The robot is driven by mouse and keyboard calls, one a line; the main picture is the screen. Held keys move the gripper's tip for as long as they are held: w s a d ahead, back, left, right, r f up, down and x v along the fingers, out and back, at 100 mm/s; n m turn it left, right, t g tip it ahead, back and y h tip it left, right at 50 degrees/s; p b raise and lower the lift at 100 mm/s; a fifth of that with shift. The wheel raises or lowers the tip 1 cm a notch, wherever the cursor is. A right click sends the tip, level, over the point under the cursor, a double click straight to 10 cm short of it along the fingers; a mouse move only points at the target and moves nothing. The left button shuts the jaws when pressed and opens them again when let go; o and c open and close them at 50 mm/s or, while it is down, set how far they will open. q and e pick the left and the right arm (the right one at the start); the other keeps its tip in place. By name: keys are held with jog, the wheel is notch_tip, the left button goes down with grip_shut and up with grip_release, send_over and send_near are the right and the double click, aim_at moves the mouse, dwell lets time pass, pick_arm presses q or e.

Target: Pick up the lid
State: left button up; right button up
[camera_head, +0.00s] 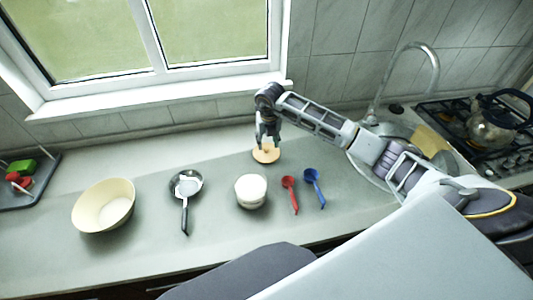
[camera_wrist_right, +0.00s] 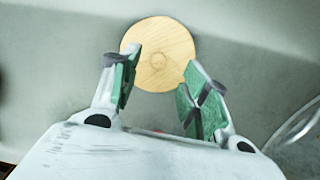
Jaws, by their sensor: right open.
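The lid (camera_head: 266,155) is a round, light wooden disc lying on the grey counter behind the white pot (camera_head: 251,191). It also shows in the right wrist view (camera_wrist_right: 162,50), with a small knob near its middle. My right gripper (camera_head: 268,141) points down over the lid. In the right wrist view, its two green-padded fingers (camera_wrist_right: 158,85) are apart, with the lid between and beyond them. Nothing is held between the fingers. I cannot tell the exact gap between fingertips and knob. My left gripper is not in view.
On the counter stand a cream bowl (camera_head: 103,205), a small dark-handled pan (camera_head: 186,187), a red spoon (camera_head: 290,193) and a blue spoon (camera_head: 314,187). A faucet (camera_head: 408,62) and a hob with a kettle (camera_head: 491,125) are at the right. A dark tray (camera_head: 40,187) is at far left.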

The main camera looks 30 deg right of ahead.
aim_at(267, 148)
jog(key=f, duration=0.2)
jog(key=f+p, duration=0.1)
jog(key=shift+w+f, duration=0.2)
jog(key=shift+w, duration=0.1)
jog(key=shift+w+f, duration=0.1)
jog(key=shift+f, duration=0.6)
grip_shut()
notch_tip(267, 148, up, 9)
jog(key=shift+r+b, duration=0.1)
jog(key=shift+b, duration=0.65)
jog(key=shift+r, duration=0.45)
